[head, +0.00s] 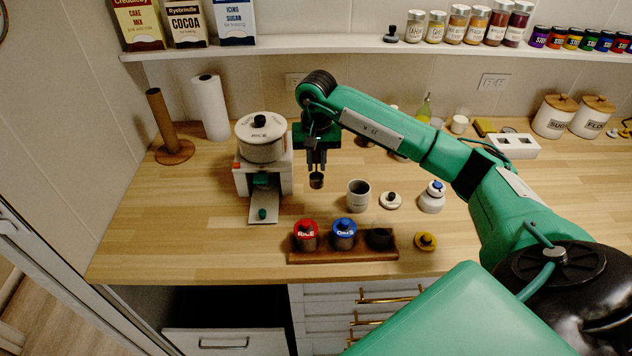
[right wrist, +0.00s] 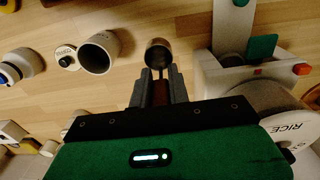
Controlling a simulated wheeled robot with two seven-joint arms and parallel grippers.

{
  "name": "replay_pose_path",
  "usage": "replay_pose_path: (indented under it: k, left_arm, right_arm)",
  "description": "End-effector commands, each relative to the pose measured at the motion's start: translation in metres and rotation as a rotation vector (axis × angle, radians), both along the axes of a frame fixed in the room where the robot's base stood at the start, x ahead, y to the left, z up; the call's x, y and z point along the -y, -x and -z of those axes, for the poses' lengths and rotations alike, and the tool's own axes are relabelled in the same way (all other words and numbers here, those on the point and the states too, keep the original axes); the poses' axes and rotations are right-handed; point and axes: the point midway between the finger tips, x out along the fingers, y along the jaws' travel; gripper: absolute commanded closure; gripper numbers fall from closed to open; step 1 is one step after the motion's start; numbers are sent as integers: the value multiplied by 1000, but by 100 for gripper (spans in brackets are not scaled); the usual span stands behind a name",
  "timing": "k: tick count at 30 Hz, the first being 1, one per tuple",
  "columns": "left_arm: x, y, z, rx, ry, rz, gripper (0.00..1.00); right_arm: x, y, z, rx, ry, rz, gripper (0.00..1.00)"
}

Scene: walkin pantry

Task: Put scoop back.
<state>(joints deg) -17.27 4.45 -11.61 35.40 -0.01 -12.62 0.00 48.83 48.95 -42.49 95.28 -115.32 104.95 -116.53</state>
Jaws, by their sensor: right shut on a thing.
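My right gripper (head: 316,160) is shut on a small metal scoop (head: 316,181), held above the counter between the rice dispenser and an open grey canister (head: 358,195). In the right wrist view the scoop's round cup (right wrist: 159,52) sticks out beyond the fingers (right wrist: 158,88), and the fingers hide part of its handle. The open canister (right wrist: 99,53) stands upright to the left there, apart from the scoop. A pale round lid with a dark knob (head: 390,201) lies beside the canister. My left gripper is in neither view.
The rice dispenser (head: 241,180) stands left of my gripper. In front, a wooden rack (head: 345,256) holds a red-lidded jar (head: 306,236), a blue-lidded jar (head: 343,234) and an open dark jar (head: 380,238).

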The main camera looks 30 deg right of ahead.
Motion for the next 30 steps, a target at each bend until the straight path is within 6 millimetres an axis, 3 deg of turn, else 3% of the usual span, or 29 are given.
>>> replay_pose_path:
  k: [6,14,19,30]
  left_arm:
    - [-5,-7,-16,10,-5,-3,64]
    - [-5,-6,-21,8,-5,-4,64]
    - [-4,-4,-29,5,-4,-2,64]
    - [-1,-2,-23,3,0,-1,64]
  right_arm:
    - [-1,0,39,-1,-2,0,100]
    - [0,1,60,-2,-1,-1,100]
    - [0,1,84,-2,0,-1,100]
    - [0,0,91,2,0,-1,100]
